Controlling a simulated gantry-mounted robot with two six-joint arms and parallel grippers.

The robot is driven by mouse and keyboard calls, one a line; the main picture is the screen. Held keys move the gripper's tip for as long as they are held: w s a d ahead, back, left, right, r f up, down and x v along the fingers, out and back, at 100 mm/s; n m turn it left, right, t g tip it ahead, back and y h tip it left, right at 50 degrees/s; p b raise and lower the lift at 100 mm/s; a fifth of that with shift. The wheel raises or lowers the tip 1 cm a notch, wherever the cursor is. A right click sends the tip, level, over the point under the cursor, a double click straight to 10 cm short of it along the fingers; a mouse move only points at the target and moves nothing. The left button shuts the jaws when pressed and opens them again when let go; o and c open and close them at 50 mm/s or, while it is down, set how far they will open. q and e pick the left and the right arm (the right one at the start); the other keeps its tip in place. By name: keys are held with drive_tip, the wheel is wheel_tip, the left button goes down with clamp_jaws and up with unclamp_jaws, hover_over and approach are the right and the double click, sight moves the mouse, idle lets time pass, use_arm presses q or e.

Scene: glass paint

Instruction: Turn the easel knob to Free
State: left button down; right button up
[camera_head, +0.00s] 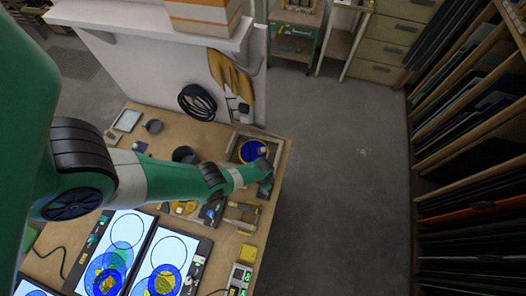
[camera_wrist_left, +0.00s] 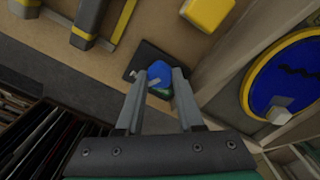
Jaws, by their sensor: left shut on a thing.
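In the left wrist view, the two grey fingers of my left gripper (camera_wrist_left: 160,82) are closed around a blue knob (camera_wrist_left: 154,72). The knob sits on a dark square base (camera_wrist_left: 140,56), with a small pale mark near it and some green below it. I cannot read any label or the knob's setting. In the head view, my left arm comes in from the left across the table, and its gripper (camera_head: 265,187) is at the table's right edge. The knob is hidden there. My right gripper is in neither view.
A yellow-rimmed round blue thing (camera_wrist_left: 288,78) sits in a wooden frame right of the knob. A yellow block (camera_wrist_left: 208,12) lies behind it. Lit panels with circles (camera_head: 168,262) lie on the wooden table (camera_head: 50,268). Open floor (camera_head: 340,200) and a rack (camera_head: 470,190) are right.

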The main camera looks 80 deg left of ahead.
use_arm(q)
drive_tip(key=c, duration=0.5)
unclamp_jaws()
